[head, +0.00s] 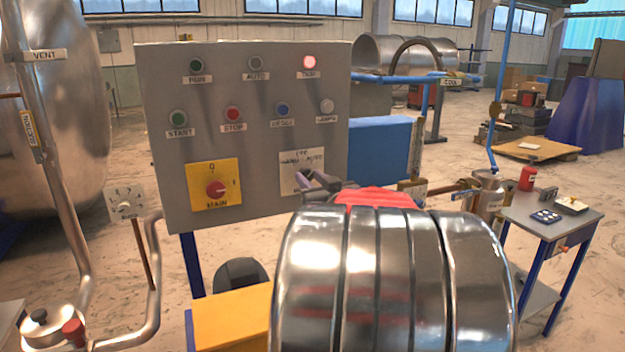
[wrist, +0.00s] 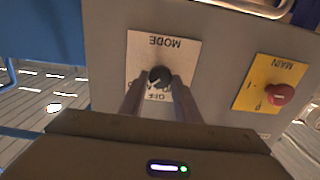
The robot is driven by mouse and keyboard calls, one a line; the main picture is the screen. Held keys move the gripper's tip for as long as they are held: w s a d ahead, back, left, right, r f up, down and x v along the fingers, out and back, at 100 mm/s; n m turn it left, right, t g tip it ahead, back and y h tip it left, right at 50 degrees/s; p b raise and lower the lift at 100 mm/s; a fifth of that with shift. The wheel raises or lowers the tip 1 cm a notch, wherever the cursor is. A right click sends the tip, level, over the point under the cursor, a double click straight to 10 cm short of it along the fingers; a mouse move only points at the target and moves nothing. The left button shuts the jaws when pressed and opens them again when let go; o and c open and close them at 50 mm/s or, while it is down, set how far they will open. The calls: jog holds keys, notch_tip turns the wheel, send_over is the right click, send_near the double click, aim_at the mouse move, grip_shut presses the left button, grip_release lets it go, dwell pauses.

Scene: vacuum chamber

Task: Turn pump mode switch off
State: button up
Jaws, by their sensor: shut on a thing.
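The pump mode switch is a black knob (wrist: 159,77) on a white plate (wrist: 178,47) marked MODE and OFF, upside down in the wrist view. In the head view its plate (head: 290,172) is on the lower right of the grey control panel (head: 240,130), with OFF and AUTO lettering partly readable. My gripper (wrist: 159,84) is shut on the knob, one finger on each side. In the head view my gripper (head: 312,183) reaches the plate from the right and hides the knob. I cannot tell which way the knob points.
A red MAIN switch (head: 215,188) on a yellow plate is left of the mode switch. Above are START (head: 178,118) and STOP (head: 233,114) buttons and a lit red TRIP lamp (head: 309,62). A steel pipe (head: 150,270) runs left of the panel. A small table (head: 550,226) stands right.

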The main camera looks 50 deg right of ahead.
jog(key=shift+d+n, duration=0.1)
jog(key=shift+n, duration=0.3)
jog(key=n, duration=0.3)
jog(key=shift+f+n, duration=0.1)
jog(key=shift+n, duration=2.3)
jog(key=o, duration=1)
jog(key=shift+a, duration=0.2)
jog(key=v, duration=1.3)
jog(key=shift+s+a, duration=0.25)
